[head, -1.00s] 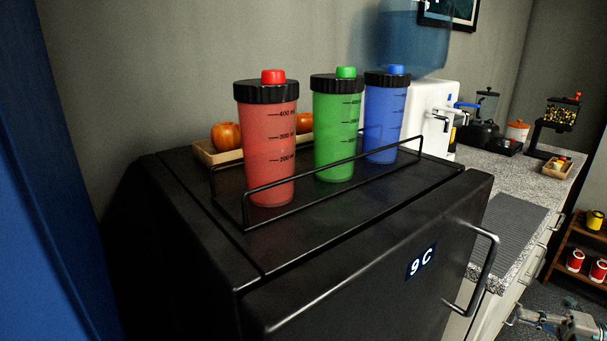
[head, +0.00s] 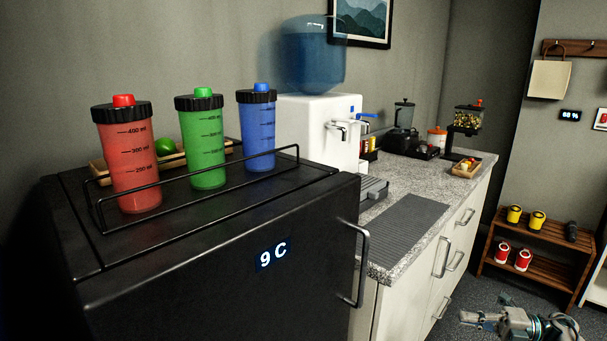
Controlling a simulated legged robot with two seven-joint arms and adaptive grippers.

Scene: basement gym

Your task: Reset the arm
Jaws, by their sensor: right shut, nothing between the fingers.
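My right gripper (head: 478,318) shows at the lower right of the head view, with part of my right arm behind it. It points left, its fingers are shut, and it holds nothing. It is in front of the counter's drawers, apart from the fridge and its handle. My left gripper is out of view.
A black fridge (head: 200,270) with a handle (head: 362,262) carries red (head: 130,165), green (head: 207,145) and blue (head: 258,135) bottles behind a wire rail. Right of it are a water dispenser (head: 300,120), a granite counter (head: 440,185) and a wooden shelf rack (head: 530,265). Dark floor lies between.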

